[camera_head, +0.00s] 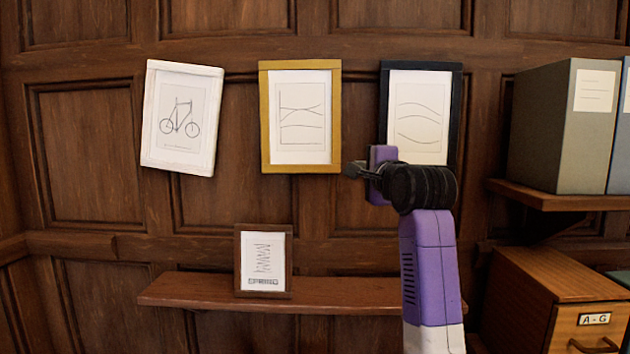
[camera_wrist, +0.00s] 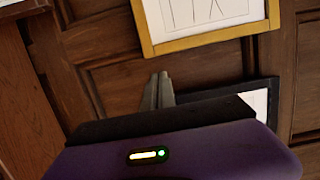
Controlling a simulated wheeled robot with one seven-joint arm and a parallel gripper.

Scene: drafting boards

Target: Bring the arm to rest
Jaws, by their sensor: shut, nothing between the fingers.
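My purple-and-white arm (camera_head: 428,265) rises in front of the panelled wall, with a black wrist joint. My gripper (camera_head: 350,170) is at its upper end, pointing left, in front of the wall between the gold and black frames. In the wrist view my gripper's fingers (camera_wrist: 158,90) lie together, shut and empty. A gold frame (camera_head: 264,125) hangs up and left of the gripper; its lower edge also shows in the wrist view (camera_wrist: 210,38). A black frame (camera_head: 457,105) hangs behind the arm, its lower part partly hidden by the wrist.
A white frame (camera_head: 151,110) hangs tilted at the left. A brown frame (camera_head: 238,262) stands on a wooden shelf (camera_head: 200,292) below. At the right are a shelf (camera_head: 560,200) with box files (camera_head: 545,125) and a wooden drawer cabinet (camera_head: 560,280).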

